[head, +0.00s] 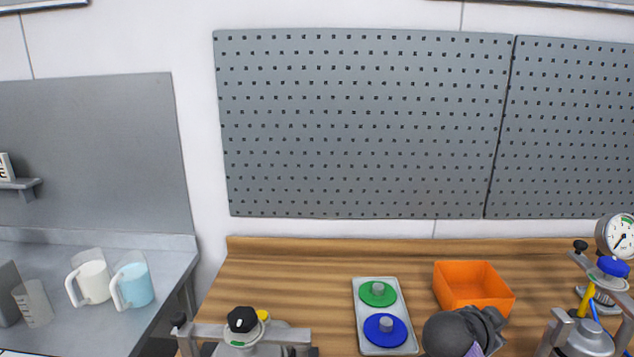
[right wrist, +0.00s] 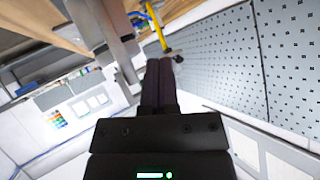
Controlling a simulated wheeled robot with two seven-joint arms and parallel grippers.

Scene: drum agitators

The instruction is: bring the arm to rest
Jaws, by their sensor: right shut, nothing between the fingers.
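My right gripper (right wrist: 160,65) shows in the right wrist view with its two dark purplish fingers together and nothing between them. In the head view, a dark grey rounded part of my right arm (head: 455,333) is at the bottom edge, in front of the orange bin; the fingers are not clearly seen there. My left arm and gripper are in neither view.
A metal tray (head: 368,318) holds a green disc (head: 378,293) and a blue disc (head: 385,330). An orange bin (head: 473,284) stands behind my arm. Clamped drum fittings stand at left (head: 245,335) and right (head: 590,335), the right one near a gauge (head: 619,236).

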